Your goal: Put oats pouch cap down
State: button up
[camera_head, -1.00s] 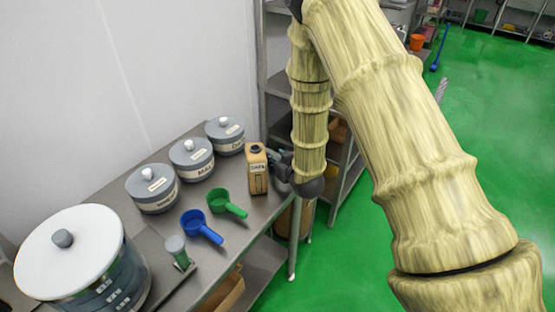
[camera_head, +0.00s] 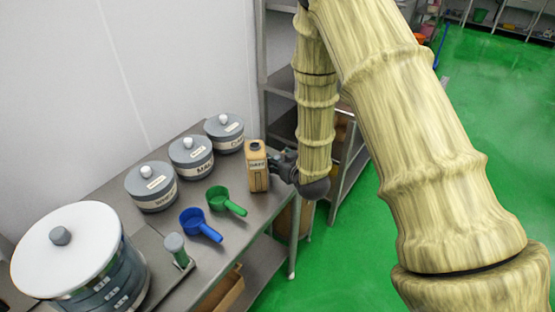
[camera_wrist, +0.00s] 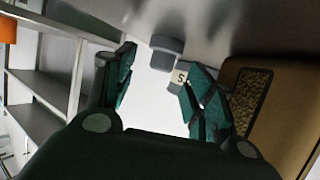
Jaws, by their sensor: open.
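The oats pouch (camera_head: 257,170) is a tan, box-like container with a pale label, standing upright near the table's right end. Its top shows a dark round spot, and I cannot tell whether this is the cap or an open mouth. My gripper (camera_head: 279,162) is just right of the pouch, partly hidden by it and by my arm. In the wrist view, my gripper (camera_wrist: 158,68) has its two dark green fingers apart with nothing held between them. The pouch (camera_wrist: 285,120) fills the right side there, beyond the right finger. No loose cap can be made out.
Grey lidded canisters (camera_head: 191,158) stand behind the pouch along the wall. A green scoop (camera_head: 222,201) and a blue scoop (camera_head: 200,225) lie in front of them. A large white-lidded drum (camera_head: 70,250) stands at front left. Metal shelves (camera_head: 281,90) rise behind my arm.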

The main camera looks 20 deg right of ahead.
jog(key=b+v, duration=0.2)
jog(key=v, duration=0.7)
jog(key=shift+s, duration=0.15)
jog(key=shift+s, duration=0.1)
